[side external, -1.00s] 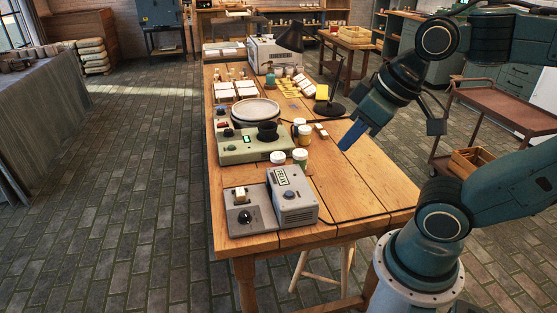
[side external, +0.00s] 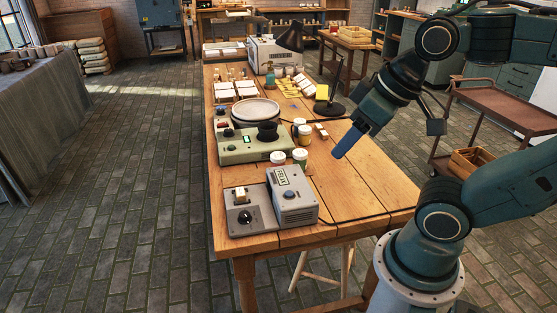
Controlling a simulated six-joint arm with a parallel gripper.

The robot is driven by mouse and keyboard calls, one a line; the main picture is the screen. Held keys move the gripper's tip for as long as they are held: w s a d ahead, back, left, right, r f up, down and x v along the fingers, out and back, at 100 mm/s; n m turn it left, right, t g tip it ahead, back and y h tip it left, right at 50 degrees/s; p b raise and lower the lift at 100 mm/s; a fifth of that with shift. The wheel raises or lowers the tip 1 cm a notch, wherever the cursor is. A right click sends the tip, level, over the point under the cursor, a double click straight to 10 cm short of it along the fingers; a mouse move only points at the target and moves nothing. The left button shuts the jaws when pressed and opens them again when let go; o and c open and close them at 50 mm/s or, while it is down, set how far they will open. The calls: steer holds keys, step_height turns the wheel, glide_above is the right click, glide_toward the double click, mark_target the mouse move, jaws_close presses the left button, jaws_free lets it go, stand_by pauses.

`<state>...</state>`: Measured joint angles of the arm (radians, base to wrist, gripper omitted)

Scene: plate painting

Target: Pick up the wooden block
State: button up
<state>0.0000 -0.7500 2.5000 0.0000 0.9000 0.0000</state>
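A small pale wooden-looking block (side external: 241,195) sits on top of the grey device with a black knob (side external: 245,217), near the front left of the table. I cannot tell for sure that it is the wooden block. My gripper (side external: 339,153) hangs above the right part of the table, to the right of that block and clear of it. Its blue fingers point down and to the left. They overlap from this side, so I cannot see whether they are apart. Nothing shows held in them.
A grey box labelled FELIX (side external: 292,198) stands beside the knob device. A green-grey machine (side external: 240,151) with a round plate (side external: 256,112) is behind, with small jars (side external: 299,158) beside it. A black desk lamp (side external: 329,108) stands farther back. The table's right front (side external: 355,185) is mostly bare, crossed by a cable.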

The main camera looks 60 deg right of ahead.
steer(key=m+g, duration=0.6)
steer(key=m, duration=0.3)
glide_above(240, 193)
step_height(240, 193, down, 19)
steer(key=shift+s+f, duration=0.15)
steer(key=shift+f, duration=3.95)
steer(key=shift+f, duration=2.55)
